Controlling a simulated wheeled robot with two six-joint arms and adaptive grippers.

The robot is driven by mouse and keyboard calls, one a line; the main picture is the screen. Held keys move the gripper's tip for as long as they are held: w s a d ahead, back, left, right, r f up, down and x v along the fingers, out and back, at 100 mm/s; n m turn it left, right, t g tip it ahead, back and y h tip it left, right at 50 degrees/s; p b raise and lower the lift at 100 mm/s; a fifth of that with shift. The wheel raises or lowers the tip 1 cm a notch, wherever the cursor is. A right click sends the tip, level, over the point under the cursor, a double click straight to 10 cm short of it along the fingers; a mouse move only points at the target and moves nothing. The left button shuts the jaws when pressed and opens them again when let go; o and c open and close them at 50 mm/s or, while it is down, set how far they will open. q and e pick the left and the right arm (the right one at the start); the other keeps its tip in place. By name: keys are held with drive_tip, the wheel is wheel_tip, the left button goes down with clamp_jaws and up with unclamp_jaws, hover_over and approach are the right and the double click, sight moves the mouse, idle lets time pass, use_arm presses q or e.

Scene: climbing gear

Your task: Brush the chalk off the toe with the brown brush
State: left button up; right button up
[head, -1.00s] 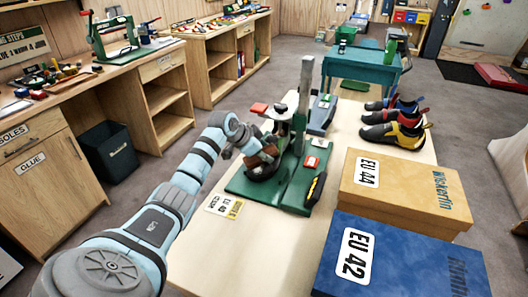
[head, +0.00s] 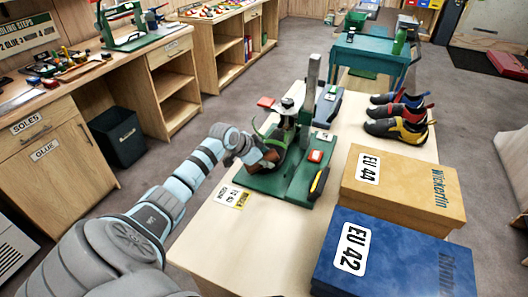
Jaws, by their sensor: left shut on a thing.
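My left gripper (head: 254,150) is over the left part of the green press base (head: 280,186). It is shut on the brown brush (head: 269,155), which shows only in part at the fingers. A dark climbing shoe (head: 262,167) is at the press, largely hidden behind the gripper and the brush. Its toe and any chalk on it are too small and covered to make out. I cannot tell whether the brush touches the shoe. My right gripper is out of view.
The press's grey post (head: 312,85) rises beside the gripper. A black and yellow tool (head: 319,183) and a red-topped item (head: 315,156) lie on the base. Shoe boxes (head: 402,187) fill the right. Bare tabletop (head: 245,240) lies in front.

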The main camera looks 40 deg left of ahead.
use_arm(q)
drive_tip(key=shift+w+a+r+b, duration=0.25)
drive_tip(key=shift+w+b, duration=0.1)
drive_tip(key=shift+w, duration=0.3)
drive_tip(key=shift+w+a+r+b, duration=0.2)
drive_tip(key=shift+w+b, duration=0.1)
drive_tip(key=shift+w, duration=0.35)
drive_tip(key=shift+w+a+r+b, duration=0.25)
drive_tip(key=shift+w+b, duration=0.1)
drive_tip(key=shift+w, duration=0.3)
drive_tip(key=shift+w+d+r, duration=0.1)
drive_tip(key=shift+w+r, duration=0.05)
drive_tip(key=shift+r, duration=0.05)
drive_tip(key=r+p, duration=0.2)
drive_tip(key=s+r+p, duration=0.1)
drive_tip(key=p, duration=0.2)
drive_tip(key=s+r+p, duration=0.1)
drive_tip(key=r+p, duration=0.1)
drive_tip(key=p, duration=0.1)
drive_tip(key=shift+d+r, duration=0.25)
drive_tip(key=shift+r, duration=0.1)
drive_tip(key=r+p, duration=0.1)
drive_tip(key=p, duration=0.1)
drive_tip(key=s+r+p, duration=0.1)
drive_tip(key=p, duration=0.1)
drive_tip(key=shift+d+r, duration=0.2)
drive_tip(key=shift+r, duration=0.15)
